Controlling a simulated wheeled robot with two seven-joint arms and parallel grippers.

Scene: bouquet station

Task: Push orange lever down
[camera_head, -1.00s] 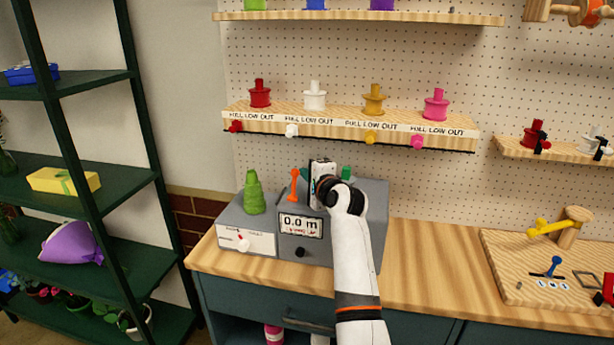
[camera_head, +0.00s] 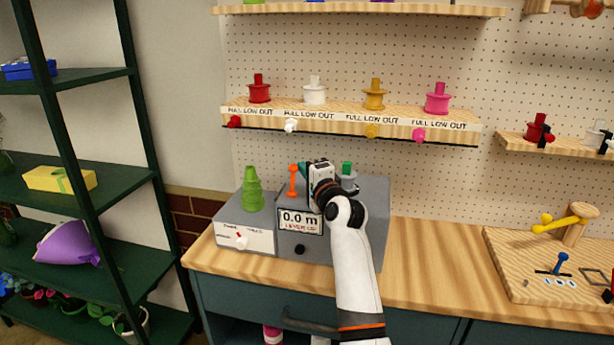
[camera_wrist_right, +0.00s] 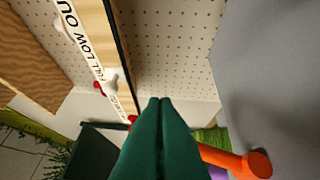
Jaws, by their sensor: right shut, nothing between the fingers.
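The orange lever (camera_head: 293,180) stands upright on top of the grey machine (camera_head: 369,222), beside the green stacked cone. My right gripper (camera_head: 304,171) is just right of the lever, above the machine, with its fingers toward the lever. In the right wrist view its dark green fingers (camera_wrist_right: 160,103) are shut together with nothing between them. The lever (camera_wrist_right: 228,160) shows there right of the fingers, its round knob toward the right edge and part of its shaft hidden behind them. Whether they touch is not clear. My left gripper is not in view.
The machine's display (camera_head: 300,220) reads 0.0 m. The green cone (camera_head: 252,190) stands on a lower grey box to the left. A shelf with coloured spools (camera_head: 350,121) hangs behind and above.

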